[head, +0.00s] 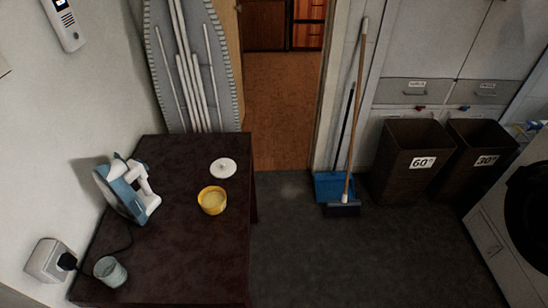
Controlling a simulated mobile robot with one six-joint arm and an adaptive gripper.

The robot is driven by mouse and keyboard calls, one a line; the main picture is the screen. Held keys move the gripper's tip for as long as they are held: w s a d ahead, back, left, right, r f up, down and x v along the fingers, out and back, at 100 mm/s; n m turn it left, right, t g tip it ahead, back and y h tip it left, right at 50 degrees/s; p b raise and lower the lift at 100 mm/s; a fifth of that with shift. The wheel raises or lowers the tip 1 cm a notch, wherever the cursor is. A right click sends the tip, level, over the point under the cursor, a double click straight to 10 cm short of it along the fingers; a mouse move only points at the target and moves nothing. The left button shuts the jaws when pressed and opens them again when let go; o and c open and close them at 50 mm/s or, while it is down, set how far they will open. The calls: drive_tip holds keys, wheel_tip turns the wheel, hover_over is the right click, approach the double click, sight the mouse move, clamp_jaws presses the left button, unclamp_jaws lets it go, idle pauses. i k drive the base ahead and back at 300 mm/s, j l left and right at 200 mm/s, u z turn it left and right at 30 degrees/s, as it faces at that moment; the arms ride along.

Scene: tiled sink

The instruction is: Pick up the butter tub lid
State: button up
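A round white lid (223,168) lies flat on the dark brown table (185,250), near its far right part. A yellow round tub (212,200) stands just in front of the lid, with a pale filling showing at its open top. The lid and the tub look close together but apart. My gripper is not in view.
A blue and white iron (128,188) stands at the table's left, its cord running to a wall socket (50,260). A pale cup (110,271) is at the front left. An ironing board (193,65) leans behind the table. The table's right front is clear.

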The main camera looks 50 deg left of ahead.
sight(221, 169)
drive_tip(key=i+u, duration=0.8)
drive_tip(key=u, duration=0.15)
drive_tip(key=i+l+u, duration=0.2)
drive_tip(key=i+u, duration=0.25)
drive_tip(key=i+j+u, duration=0.15)
drive_tip(key=u, duration=0.35)
drive_tip(key=i+u, duration=0.25)
drive_tip(key=u, duration=0.2)
drive_tip(key=i+u, duration=0.25)
drive_tip(key=u, duration=0.25)
drive_tip(key=i+l+u, duration=0.1)
drive_tip(key=u, duration=0.35)
drive_tip(key=i+l+u, duration=0.2)
drive_tip(key=u, duration=0.3)
drive_tip(key=i+l+u, duration=0.1)
drive_tip(key=i+u, duration=0.2)
